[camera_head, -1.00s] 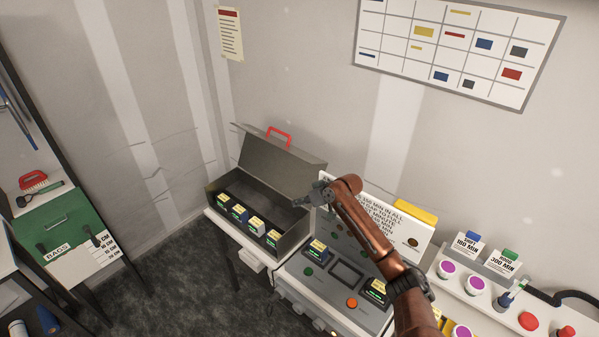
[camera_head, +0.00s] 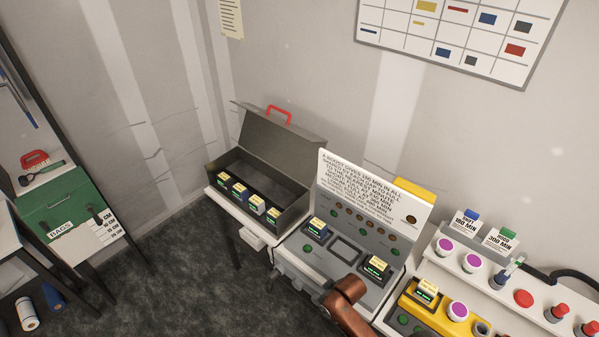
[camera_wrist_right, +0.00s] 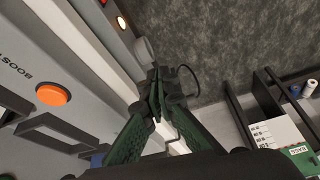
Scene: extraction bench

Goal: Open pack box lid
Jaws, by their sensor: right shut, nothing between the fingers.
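The pack box (camera_head: 216,180) is a dark grey metal case at the back left of the bench. Its lid (camera_head: 279,140) stands raised and leans back, with a red handle (camera_head: 279,113) at its top edge. Several small labelled modules sit in a row along the box's front side; the rest of its inside looks empty. My right gripper (camera_wrist_right: 160,92) is shut and empty in the right wrist view, beside the front of the grey console. In the head view only my right arm shows at the bottom, away from the box. My left gripper is not in view.
A grey console (camera_head: 290,255) with a text panel (camera_head: 365,190) stands just right of the box. A yellow unit (camera_head: 410,300) and a white shelf with buttons (camera_head: 500,290) lie further right. A green bags box (camera_head: 65,210) stands at left, across open floor.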

